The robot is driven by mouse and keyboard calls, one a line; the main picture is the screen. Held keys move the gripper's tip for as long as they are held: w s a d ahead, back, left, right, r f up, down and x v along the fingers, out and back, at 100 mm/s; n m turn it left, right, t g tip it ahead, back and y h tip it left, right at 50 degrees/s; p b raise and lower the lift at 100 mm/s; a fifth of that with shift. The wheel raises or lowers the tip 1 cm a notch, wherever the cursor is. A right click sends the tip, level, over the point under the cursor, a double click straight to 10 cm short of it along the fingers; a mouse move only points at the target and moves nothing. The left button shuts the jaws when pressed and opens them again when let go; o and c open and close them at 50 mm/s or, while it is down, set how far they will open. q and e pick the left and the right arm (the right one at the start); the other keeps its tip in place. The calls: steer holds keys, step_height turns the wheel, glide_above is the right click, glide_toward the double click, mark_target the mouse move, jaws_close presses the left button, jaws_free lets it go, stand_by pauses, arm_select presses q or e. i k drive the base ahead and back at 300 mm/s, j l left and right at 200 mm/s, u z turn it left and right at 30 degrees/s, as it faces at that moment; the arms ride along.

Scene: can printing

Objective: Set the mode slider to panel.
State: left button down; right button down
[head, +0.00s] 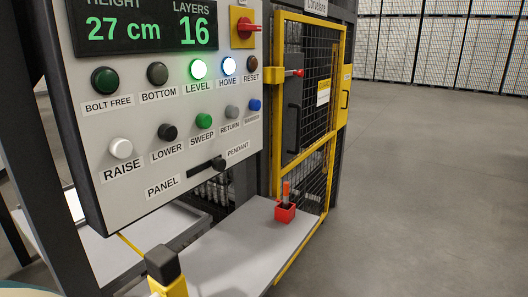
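The mode slider (219,163) is a black knob on a dark slot low on the grey control panel (130,198). The slot runs between the label PANEL (162,186) at its lower left and the label PENDANT (238,150) at its upper right. The knob sits at the right end of the slot, by PENDANT. Neither of my grippers shows in the head view, and nothing touches the slider.
Several buttons sit above the slider, including a white RAISE button (120,148). A red switch (245,28) is at upper right. A yellow-framed mesh door (308,95) stands right of the panel. A grey shelf (225,255) and black-capped yellow post (165,272) lie below.

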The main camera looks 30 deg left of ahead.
mark_target(219, 164)
steer(key=i+l, duration=0.65)
steer(key=i, duration=0.3)
steer(key=u, duration=1.25)
